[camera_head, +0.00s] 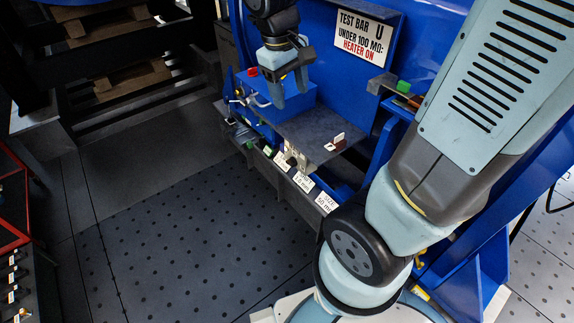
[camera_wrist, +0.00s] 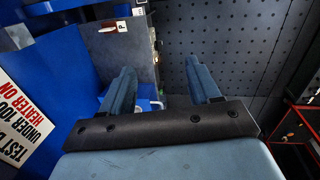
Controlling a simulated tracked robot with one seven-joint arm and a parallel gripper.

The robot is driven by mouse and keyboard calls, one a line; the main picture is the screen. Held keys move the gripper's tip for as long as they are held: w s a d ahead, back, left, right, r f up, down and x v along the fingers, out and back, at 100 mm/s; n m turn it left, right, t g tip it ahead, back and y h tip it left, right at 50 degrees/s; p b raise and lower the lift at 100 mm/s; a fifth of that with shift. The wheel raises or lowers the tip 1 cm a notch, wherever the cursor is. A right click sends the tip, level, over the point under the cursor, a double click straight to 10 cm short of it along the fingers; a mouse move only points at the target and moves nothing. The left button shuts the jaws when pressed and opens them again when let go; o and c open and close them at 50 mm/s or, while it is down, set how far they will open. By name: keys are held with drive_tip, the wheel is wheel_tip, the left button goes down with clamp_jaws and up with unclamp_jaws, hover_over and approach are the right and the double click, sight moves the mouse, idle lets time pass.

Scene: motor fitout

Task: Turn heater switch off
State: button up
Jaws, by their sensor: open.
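My gripper (camera_head: 289,86) is open and empty, pointing down over a blue box (camera_head: 262,88) at the blue workstation. In the wrist view my gripper (camera_wrist: 160,68) has its two fingers well apart. A small red-brown and white piece (camera_head: 335,142) sits on the grey shelf (camera_head: 305,130), to the right of and apart from my gripper; it also shows at the top of the wrist view (camera_wrist: 118,25). A small red part (camera_head: 252,71) is left of the gripper and a green one (camera_head: 403,87) is at the right. I cannot tell which part is the heater switch.
A sign (camera_head: 364,36) on the blue panel reads "TEST BAR U UNDER 100 MΩ: HEATER ON". Several white labels (camera_head: 303,181) line the shelf's front edge. A red-framed rack (camera_head: 12,215) stands at left. The dotted floor (camera_head: 190,235) is clear.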

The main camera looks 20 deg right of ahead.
drive_tip(key=w+a+f+n+g+h, duration=0.1)
drive_tip(key=w+a+f+n+h, duration=0.25)
drive_tip(key=f, duration=0.55)
drive_tip(key=w+a+f+n+g+h, duration=0.1)
drive_tip(key=w+a+f+n+h, duration=0.2)
drive_tip(key=f, duration=0.6)
drive_tip(key=n+t+h, duration=0.7)
drive_tip(key=n+h, duration=0.2)
drive_tip(key=n, duration=0.2)
approach(288, 164)
drive_tip(key=x, duration=0.9)
drive_tip(key=shift+d, duration=0.15)
drive_tip(key=shift+w, duration=0.1)
drive_tip(key=c, duration=1)
